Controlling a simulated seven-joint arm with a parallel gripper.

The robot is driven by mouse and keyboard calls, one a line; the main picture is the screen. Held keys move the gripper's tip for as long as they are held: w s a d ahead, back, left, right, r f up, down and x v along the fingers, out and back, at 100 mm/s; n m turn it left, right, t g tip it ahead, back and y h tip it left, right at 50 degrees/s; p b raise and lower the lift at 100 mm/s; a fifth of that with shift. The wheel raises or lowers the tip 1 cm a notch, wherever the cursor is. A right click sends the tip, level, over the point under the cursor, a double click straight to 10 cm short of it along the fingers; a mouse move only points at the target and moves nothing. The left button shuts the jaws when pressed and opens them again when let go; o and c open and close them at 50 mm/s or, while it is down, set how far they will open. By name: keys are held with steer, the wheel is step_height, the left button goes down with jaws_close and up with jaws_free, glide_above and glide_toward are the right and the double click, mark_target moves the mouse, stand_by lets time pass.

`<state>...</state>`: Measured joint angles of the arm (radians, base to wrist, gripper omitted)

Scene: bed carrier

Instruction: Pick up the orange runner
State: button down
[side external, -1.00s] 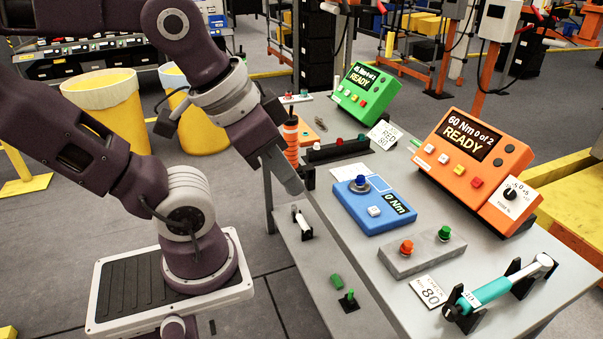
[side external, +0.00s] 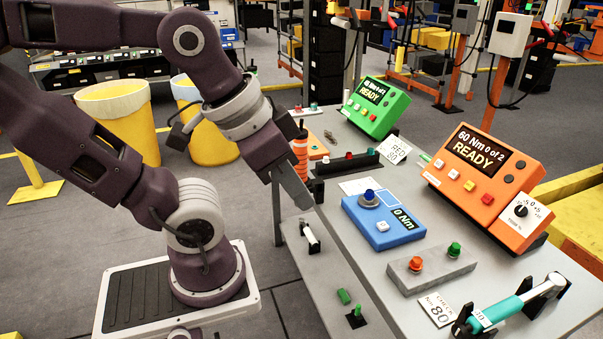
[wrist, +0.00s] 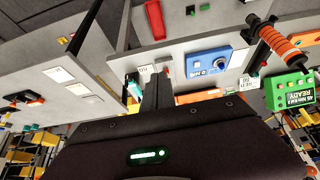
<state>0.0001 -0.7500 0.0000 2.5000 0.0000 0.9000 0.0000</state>
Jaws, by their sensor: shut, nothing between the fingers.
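The orange runner (side external: 300,155) is a ribbed orange tool with a dark top. It stands upright at the bench's left edge in the side view, partly hidden behind my wrist. In the wrist view the runner (wrist: 283,45) shows at the upper right, slanted, with its dark end at the upper left of its orange body. My gripper (side external: 305,204) points down and to the right, in front of the runner in the side view and apart from it. The fingers (wrist: 156,85) are shut and empty in the wrist view, well left of the runner.
A blue torque box (side external: 384,219), a grey two-button box (side external: 432,271), an orange controller (side external: 480,190) and a green controller (side external: 375,108) stand on the bench. A teal-handled wrench (side external: 500,310) lies at the front. A lower shelf (side external: 320,265) holds small items.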

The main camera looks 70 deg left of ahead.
steer(key=c, duration=0.9)
jaws_free()
